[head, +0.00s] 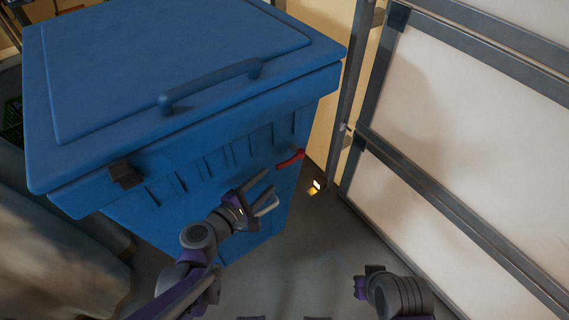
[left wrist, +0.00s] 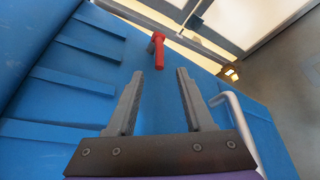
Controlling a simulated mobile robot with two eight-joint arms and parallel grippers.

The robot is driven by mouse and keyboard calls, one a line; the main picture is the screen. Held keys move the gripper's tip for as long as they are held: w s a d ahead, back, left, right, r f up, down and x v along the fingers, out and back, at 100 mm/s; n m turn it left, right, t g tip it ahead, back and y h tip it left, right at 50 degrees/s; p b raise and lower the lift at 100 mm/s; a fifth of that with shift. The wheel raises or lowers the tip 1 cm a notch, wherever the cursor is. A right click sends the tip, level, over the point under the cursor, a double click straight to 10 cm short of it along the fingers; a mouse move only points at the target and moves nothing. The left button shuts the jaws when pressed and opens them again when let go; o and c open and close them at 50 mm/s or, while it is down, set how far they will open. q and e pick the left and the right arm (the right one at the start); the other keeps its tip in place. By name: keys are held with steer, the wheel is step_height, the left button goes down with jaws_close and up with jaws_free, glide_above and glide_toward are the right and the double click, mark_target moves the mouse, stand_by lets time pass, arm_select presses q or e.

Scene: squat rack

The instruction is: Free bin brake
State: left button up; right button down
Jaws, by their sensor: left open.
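The blue bin (head: 215,135) stands at the left with its lid closed. The red brake lever (head: 290,159) sticks out from its front near the right corner. In the left wrist view the red lever (left wrist: 157,48) is just beyond the fingertips, roughly centred between them. My left gripper (head: 270,182) is open and empty in front of the bin, below and left of the lever; it also shows in the left wrist view (left wrist: 160,75). It does not appear to touch the lever. My right arm's end (head: 385,291) is low at the right; its fingers cannot be made out.
A light bent bar (head: 268,205) is beside my left gripper. A white panel with a grey metal frame (head: 440,140) stands at the right. A small yellow lit item (head: 316,187) is near the floor by the bin's corner. Open floor (head: 320,235) lies between bin and panel.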

mark_target(282, 167)
arm_select(q)
steer(key=b+x, duration=0.1)
steer(key=x, duration=0.9)
steer(key=shift+w+d+b, duration=0.25)
steer(key=shift+d+b, duration=0.05)
steer(key=shift+b, duration=0.1)
steer(key=shift+r, duration=0.1)
steer(key=shift+c, duration=0.2)
jaws_close()
stand_by(0.6)
